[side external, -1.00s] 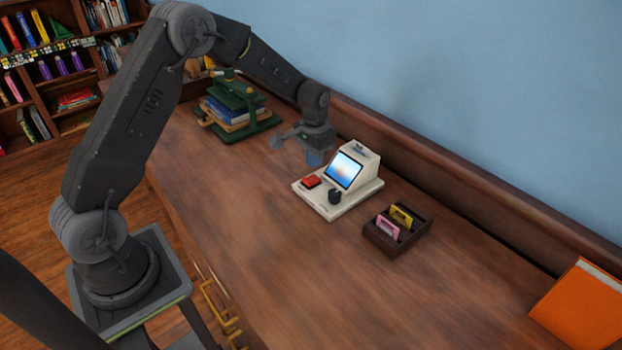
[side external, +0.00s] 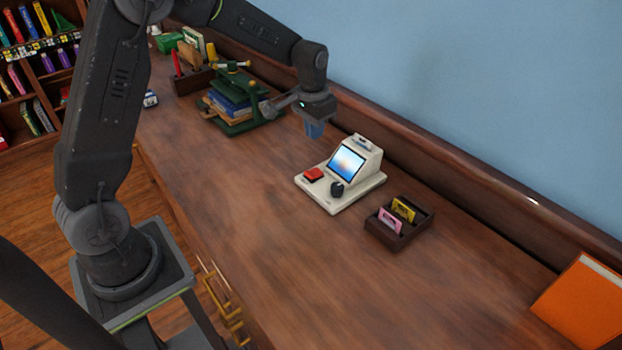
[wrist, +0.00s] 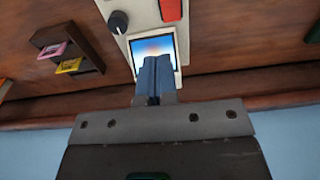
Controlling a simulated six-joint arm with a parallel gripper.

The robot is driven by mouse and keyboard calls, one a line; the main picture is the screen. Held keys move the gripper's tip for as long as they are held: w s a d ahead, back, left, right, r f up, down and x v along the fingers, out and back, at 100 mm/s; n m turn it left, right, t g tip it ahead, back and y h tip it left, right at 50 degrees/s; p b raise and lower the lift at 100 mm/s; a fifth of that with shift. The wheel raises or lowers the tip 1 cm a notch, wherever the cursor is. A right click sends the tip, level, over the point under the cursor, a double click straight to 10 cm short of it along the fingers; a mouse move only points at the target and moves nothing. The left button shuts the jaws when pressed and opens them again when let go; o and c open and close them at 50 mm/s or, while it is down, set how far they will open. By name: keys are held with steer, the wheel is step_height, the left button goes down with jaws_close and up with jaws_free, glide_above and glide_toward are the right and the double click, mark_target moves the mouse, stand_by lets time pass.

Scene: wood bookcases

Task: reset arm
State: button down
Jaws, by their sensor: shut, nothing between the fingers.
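My gripper (side external: 314,130) is in the air above and behind-left of a white console in the side view, with its blue fingers pointing down. The fingers are together and empty, as the wrist view (wrist: 154,82) also shows. The white console (side external: 338,204) stands on the wooden desk with a lit blue screen (side external: 346,163), a red button (side external: 313,174) and a dark knob (side external: 337,188). In the wrist view the fingertips overlap the lower part of the screen (wrist: 152,46); I see no contact.
A dark card holder (side external: 397,239) with a pink card (side external: 390,221) and a yellow card (side external: 403,208) stands right of the console. A green press with books (side external: 235,112) stands to the left. An orange book (side external: 585,305) lies at far right. The front desk top is clear.

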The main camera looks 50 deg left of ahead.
steer(key=s+d+r+t, duration=0.1)
steer(key=s+d+r, duration=0.2)
steer(key=s+r, duration=0.35)
steer(key=s+d+r+t, duration=0.2)
steer(key=s+d+r, duration=0.1)
steer(key=s+r, duration=0.35)
steer(key=s+d+t, duration=0.1)
steer(key=s+d, duration=0.1)
steer(key=s, duration=1.1)
steer(key=shift+d+t, duration=0.25)
steer(key=shift+t, duration=0.15)
